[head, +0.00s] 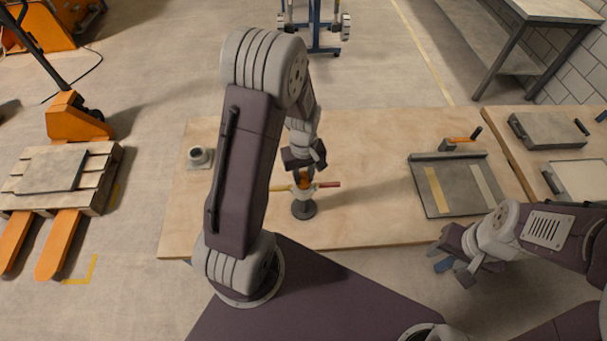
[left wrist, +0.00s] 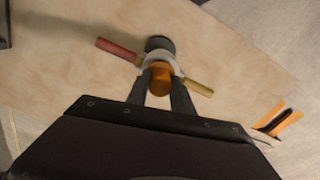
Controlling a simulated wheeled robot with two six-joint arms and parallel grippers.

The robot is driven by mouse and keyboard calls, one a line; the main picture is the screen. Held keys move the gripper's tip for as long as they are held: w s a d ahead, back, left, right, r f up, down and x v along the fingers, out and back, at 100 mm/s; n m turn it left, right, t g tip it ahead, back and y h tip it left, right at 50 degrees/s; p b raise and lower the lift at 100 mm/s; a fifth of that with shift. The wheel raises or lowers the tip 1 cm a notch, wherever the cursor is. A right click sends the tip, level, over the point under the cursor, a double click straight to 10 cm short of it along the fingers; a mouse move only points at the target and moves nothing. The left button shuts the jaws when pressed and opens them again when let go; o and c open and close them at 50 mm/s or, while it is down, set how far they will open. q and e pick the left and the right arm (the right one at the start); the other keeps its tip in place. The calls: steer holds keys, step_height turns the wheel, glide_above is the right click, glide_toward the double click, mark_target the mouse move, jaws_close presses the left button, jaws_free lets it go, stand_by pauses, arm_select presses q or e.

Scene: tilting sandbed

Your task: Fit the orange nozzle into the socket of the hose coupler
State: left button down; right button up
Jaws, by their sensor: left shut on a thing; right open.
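The hose coupler (head: 304,209) stands on the table on a dark round base, with a pale ring-like top and two side handles, one red (head: 328,184) and one yellow. In the left wrist view its red handle (left wrist: 118,49) points left and its yellow handle (left wrist: 198,88) right. My left gripper (head: 304,176) points down over the coupler, shut on the orange nozzle (left wrist: 160,76). The nozzle is at the coupler's pale top; I cannot tell whether it is above the socket or inside it. My right gripper (head: 456,264) is open and empty off the table's front edge.
A small grey round fitting (head: 198,157) on a plate lies at the table's left. A grey tray (head: 430,203) with pale strips and an orange-handled tool (head: 460,140) are at the right. The table (head: 370,150) between coupler and tray is clear.

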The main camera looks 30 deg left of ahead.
arm_select(q)
steer(key=c, duration=1.1)
jaws_free()
steer(key=shift+f, duration=0.1)
steer(key=shift+r, duration=0.25)
steer(key=shift+w+r, duration=0.1)
steer(key=shift+r, duration=0.25)
step_height(320, 180, up, 11)
steer(key=s+d+f+m+t, duration=0.1)
steer(key=s+d+f+m, duration=0.35)
steer(key=s+m, duration=0.45)
steer(key=f+b, duration=0.5)
steer(key=shift+w+d, duration=0.2)
steer(key=shift+d, duration=0.05)
